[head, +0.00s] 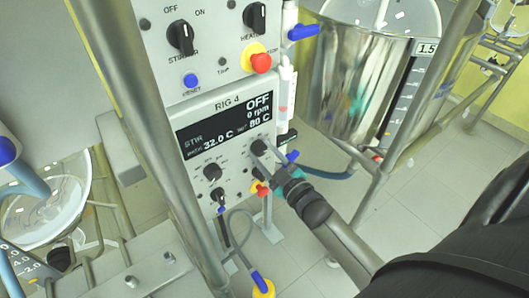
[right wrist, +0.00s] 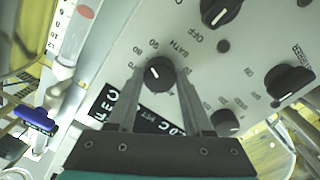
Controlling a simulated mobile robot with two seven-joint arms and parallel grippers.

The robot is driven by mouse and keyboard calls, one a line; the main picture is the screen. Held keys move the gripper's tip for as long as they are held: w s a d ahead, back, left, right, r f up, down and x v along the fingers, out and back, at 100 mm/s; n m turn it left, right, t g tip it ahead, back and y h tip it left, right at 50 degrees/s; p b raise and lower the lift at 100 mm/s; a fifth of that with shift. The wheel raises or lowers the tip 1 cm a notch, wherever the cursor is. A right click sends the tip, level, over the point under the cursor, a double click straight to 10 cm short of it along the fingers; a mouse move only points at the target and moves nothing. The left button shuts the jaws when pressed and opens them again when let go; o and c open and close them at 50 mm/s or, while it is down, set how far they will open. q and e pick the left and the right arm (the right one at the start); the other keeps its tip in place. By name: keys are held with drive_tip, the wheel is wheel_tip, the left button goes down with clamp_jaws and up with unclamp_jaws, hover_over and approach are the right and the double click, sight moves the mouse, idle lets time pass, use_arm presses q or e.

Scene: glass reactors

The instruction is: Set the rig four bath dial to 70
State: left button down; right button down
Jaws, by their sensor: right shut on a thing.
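The rig four control panel (head: 203,114) shows "RIG 4" above a dark display (head: 223,125). The display reads OFF, 0 rpm, 32.0 C and a set value of 80 C. The bath dial (right wrist: 158,73) is a small black knob with a white pointer line, with a number scale and the word BATH around it. My right gripper (right wrist: 158,78) is shut on this dial, one finger on each side. In the head view my right gripper (head: 262,150) reaches the panel's right side and mostly hides the dial. My left gripper is not in view.
Above are the stirrer knob (head: 181,37), heater knob (head: 255,16) and a red emergency button (head: 261,62). Other small knobs (head: 213,171) sit left of my gripper. A metal post (head: 165,130) stands in front of the panel. A steel vessel (head: 350,85) stands at the right.

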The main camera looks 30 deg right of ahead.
drive_tip(key=n, duration=0.5)
drive_tip(key=shift+n, duration=0.4)
drive_tip(key=n+b, duration=0.1)
drive_tip(key=n, duration=0.4)
drive_tip(key=shift+d+y, duration=0.1)
drive_tip(key=shift+y, duration=0.2)
drive_tip(key=shift+n, duration=0.3)
drive_tip(key=shift+c, duration=1.6)
unclamp_jaws()
drive_tip(key=s+d+p, duration=0.1)
drive_tip(key=s, duration=1.4)
drive_tip(key=shift+f, duration=0.35)
drive_tip(key=shift+s, duration=0.1)
